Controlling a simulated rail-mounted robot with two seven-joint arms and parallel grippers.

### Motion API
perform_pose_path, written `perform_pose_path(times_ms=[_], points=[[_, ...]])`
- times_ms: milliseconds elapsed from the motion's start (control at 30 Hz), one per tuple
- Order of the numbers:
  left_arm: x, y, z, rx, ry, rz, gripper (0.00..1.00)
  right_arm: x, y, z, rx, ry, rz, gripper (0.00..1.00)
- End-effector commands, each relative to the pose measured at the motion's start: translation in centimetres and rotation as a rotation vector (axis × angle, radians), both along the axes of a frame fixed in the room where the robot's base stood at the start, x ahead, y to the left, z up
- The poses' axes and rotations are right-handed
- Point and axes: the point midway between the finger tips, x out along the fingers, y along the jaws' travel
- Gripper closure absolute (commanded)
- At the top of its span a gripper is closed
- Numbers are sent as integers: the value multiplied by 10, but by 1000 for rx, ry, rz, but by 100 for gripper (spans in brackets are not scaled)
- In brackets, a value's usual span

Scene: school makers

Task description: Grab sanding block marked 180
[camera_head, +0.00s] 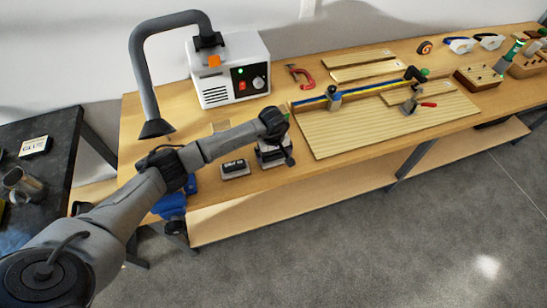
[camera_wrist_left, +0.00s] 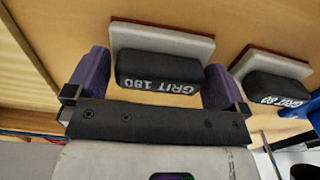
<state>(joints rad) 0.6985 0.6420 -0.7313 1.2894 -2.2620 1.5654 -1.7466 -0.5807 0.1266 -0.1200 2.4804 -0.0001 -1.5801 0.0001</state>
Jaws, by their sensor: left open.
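The sanding block marked GRIT 180 (camera_wrist_left: 160,75) has a dark grip on a pale, reddish-edged base and lies on the workbench. In the left wrist view it sits between the two purple fingers of my left gripper (camera_wrist_left: 155,80), which is open around it; I cannot tell whether a finger touches it. In the head view my left gripper (camera_head: 275,158) is over this block and hides most of it. A second sanding block (camera_head: 235,169), marked GRIT 80 in the left wrist view (camera_wrist_left: 275,88), lies beside it, outside the fingers. My right gripper is not in view.
A white machine (camera_head: 229,70) with a grey hose arm stands behind on the workbench (camera_head: 150,105). A wooden board (camera_head: 350,135) with a blue-yellow fence lies to the right. A red clamp (camera_head: 300,76) lies behind. A blue vise (camera_head: 172,205) is at the bench's front edge.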

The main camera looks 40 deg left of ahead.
Motion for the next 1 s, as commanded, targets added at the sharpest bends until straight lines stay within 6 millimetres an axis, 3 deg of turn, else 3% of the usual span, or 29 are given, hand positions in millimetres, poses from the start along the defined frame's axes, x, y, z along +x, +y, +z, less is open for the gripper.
perform_pose_path(times_ms=[100,533,833,1000], points=[[0,0,0,0,0,0,0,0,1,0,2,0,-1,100],[0,0,0,1,1,0,41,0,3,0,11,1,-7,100],[0,0,3,0,0,0,42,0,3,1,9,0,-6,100],[0,1,16,0,-1,-1,42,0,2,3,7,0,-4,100]])
